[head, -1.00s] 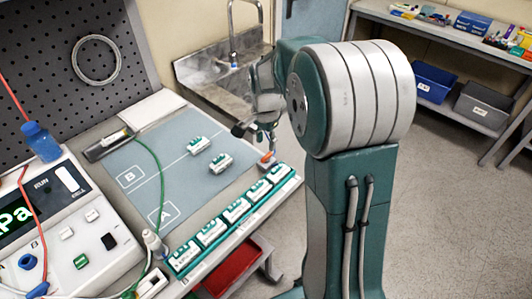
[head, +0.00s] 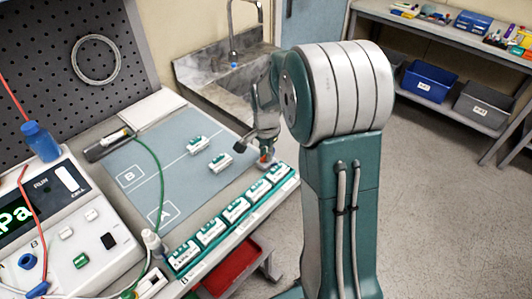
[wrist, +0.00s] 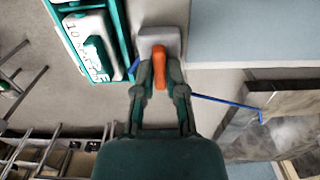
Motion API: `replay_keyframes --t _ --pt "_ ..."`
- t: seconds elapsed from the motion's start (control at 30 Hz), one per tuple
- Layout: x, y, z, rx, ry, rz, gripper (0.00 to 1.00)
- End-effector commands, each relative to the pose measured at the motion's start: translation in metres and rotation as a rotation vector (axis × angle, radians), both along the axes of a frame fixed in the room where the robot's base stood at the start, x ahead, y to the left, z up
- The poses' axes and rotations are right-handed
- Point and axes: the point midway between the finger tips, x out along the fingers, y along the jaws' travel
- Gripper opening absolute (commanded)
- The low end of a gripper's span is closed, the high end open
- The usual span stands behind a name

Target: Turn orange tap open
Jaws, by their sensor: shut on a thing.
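The orange tap (wrist: 160,52) is a small orange lever on a pale grey block (wrist: 171,35) in the wrist view. In the head view the tap (head: 265,157) is a small orange spot at the right end of the rack, mostly hidden by my gripper. My gripper (wrist: 160,78) has one finger on each side of the lever and is shut on it. The lever points from the block back toward my palm in the wrist view. In the head view my gripper (head: 266,150) reaches down to the tap at the bench's right edge.
A green rack (head: 292,178) with several white-and-green modules runs along the bench's front edge, close beside the tap. Two loose modules (head: 220,162) lie on the grey-blue mat (head: 130,195). A red bin (head: 232,267) is below. A sink (head: 215,85) stands behind.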

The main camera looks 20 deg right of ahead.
Motion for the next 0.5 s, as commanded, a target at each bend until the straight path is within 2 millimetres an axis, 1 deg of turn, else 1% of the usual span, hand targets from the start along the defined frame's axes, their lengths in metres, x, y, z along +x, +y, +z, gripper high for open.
replay_keyframes --t 0.27,0.5 --pt "0.001 0.0004 -0.0004 0.0 -0.003 0.036 0.0" --pt "0.0012 0.0005 -0.0004 0.0 -0.004 0.169 0.0"
